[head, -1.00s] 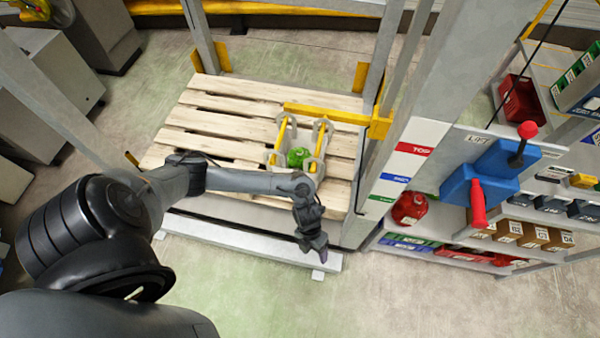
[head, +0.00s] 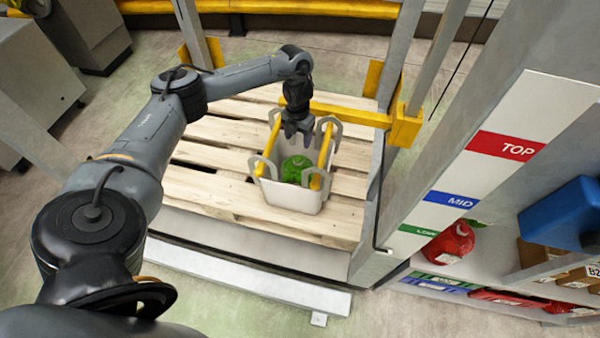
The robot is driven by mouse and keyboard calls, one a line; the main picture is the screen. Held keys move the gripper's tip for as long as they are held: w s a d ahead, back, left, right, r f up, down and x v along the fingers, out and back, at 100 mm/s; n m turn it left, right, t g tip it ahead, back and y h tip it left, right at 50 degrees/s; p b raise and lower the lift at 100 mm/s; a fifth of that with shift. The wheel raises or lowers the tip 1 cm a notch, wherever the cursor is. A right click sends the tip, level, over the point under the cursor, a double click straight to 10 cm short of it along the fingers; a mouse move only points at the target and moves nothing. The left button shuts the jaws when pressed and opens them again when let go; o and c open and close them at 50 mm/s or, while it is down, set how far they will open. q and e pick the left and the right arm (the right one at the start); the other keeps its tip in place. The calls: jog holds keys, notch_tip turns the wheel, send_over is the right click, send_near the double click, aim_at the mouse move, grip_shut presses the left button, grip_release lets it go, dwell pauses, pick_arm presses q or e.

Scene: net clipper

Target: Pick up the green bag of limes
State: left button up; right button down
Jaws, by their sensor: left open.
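The green bag of limes (head: 295,168) lies inside a white basket (head: 292,200) with yellow bars along its two sides. The basket stands on a wooden pallet (head: 205,185). My left gripper (head: 297,133) points down over the far end of the basket, just behind the bag in the picture. It is open and appears empty and apart from the bag. Its exact height above the basket is hard to tell. My right gripper is not in view.
A yellow rail (head: 340,115) runs behind the basket to a grey post (head: 405,95). At right, a shelf panel (head: 470,170) has red, blue and green labels. A red bag (head: 449,243) sits on the shelf. Bare pallet lies left of the basket.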

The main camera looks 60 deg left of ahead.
pick_arm(q)
jog(key=shift+w+a+f, duration=0.1)
jog(key=shift+f, duration=0.45)
jog(key=b, duration=0.3)
send_over(298, 157)
notch_tip(298, 157, down, 4)
jog(key=shift+f, duration=0.15)
jog(key=shift+f+b, duration=0.35)
jog(key=shift+f, duration=0.2)
jog(key=shift+f+b, duration=1.25)
jog(key=shift+f, duration=1.15)
jog(key=shift+a+r, duration=0.1)
jog(key=shift+c, duration=1)
grip_shut()
